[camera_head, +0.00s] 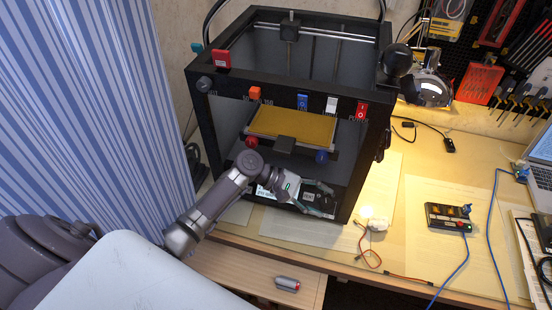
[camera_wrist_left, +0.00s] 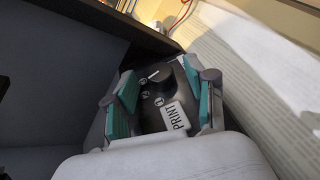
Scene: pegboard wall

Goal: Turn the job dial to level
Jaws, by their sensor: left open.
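The black 3D printer (camera_head: 370,150) stands on the bench. In the left wrist view a dark round dial (camera_wrist_left: 161,77) with a white pointer mark sits on its lower front panel, beside small round marks and a white PRINT label (camera_wrist_left: 175,116). The pointer mark lies toward the left of the knob. I cannot read a level mark. My left gripper (camera_head: 318,201) is open in front of this panel; its teal-padded fingers (camera_wrist_left: 161,95) frame the dial from both sides without visibly touching it. In the head view the gripper hides the dial. My right gripper is not in view.
The printer's front also has another dark knob (camera_head: 205,85), a red switch (camera_head: 362,110), a blue switch (camera_head: 302,102) and an orange button (camera_head: 255,93). The yellow print bed (camera_head: 292,125) is above my gripper. A small control box (camera_head: 449,217) and cables lie right.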

